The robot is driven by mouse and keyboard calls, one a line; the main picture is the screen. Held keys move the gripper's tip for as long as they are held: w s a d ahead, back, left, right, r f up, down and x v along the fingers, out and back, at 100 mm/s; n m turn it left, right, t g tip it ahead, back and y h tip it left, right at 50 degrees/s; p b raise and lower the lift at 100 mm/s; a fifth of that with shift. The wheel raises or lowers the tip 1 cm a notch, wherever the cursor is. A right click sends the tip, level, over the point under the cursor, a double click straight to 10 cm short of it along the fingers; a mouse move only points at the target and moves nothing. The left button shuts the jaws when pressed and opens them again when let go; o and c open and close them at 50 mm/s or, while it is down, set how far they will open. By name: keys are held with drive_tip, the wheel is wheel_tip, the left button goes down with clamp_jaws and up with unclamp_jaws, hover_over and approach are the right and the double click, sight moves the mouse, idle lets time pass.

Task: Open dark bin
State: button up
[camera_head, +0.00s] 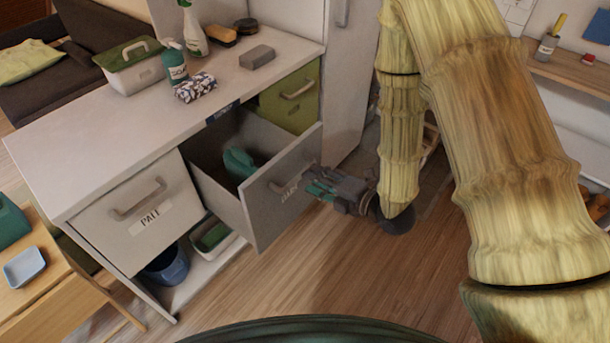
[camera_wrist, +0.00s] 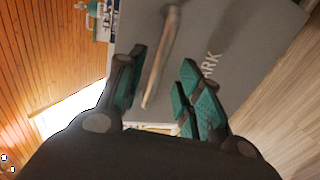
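The dark bin is a grey pull-out drawer (camera_head: 283,198) in the middle of the white cabinet. It stands well pulled out, and a teal item (camera_head: 239,163) lies inside. Its front also shows in the wrist view (camera_wrist: 245,45), with "ARK" readable and a metal bar handle (camera_wrist: 170,40). My gripper (camera_head: 318,186) is at the drawer's front. In the wrist view my gripper's teal fingers (camera_wrist: 165,85) are apart, with the handle's lower end between them. A gap shows between handle and fingers. The handle is mostly hidden in the head view.
The "PALE" drawer (camera_head: 140,211) at left and the green drawer (camera_head: 291,97) at right look shut. Bottles, a lidded box (camera_head: 131,69) and sponges stand on the cabinet top (camera_head: 110,128). A wooden side table (camera_head: 35,290) is at left. Wooden floor before the drawer is clear.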

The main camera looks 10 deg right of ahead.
drive_tip(key=v, duration=0.7)
idle(0.4)
drive_tip(key=s+d+f+m+g+h+p, duration=0.2)
drive_tip(key=s+d+f+m+h, duration=0.15)
drive_tip(key=f+m, duration=0.4)
drive_tip(key=s+d+f+m+g+h+p, duration=0.1)
drive_tip(key=s+d+f+m+g+h, duration=0.1)
drive_tip(key=s+f+m+h, duration=0.4)
drive_tip(key=s+d+f+m+g+p, duration=0.1)
drive_tip(key=s+f+m+g, duration=0.2)
drive_tip(key=s+m, duration=0.4)
drive_tip(key=s+d+f+m+g+h+p, duration=0.1)
drive_tip(key=s+f+m+g, duration=0.3)
drive_tip(key=s, duration=0.6)
drive_tip(key=d+f+m, duration=0.1)
drive_tip(key=f+m, duration=0.1)
drive_tip(key=m, duration=0.1)
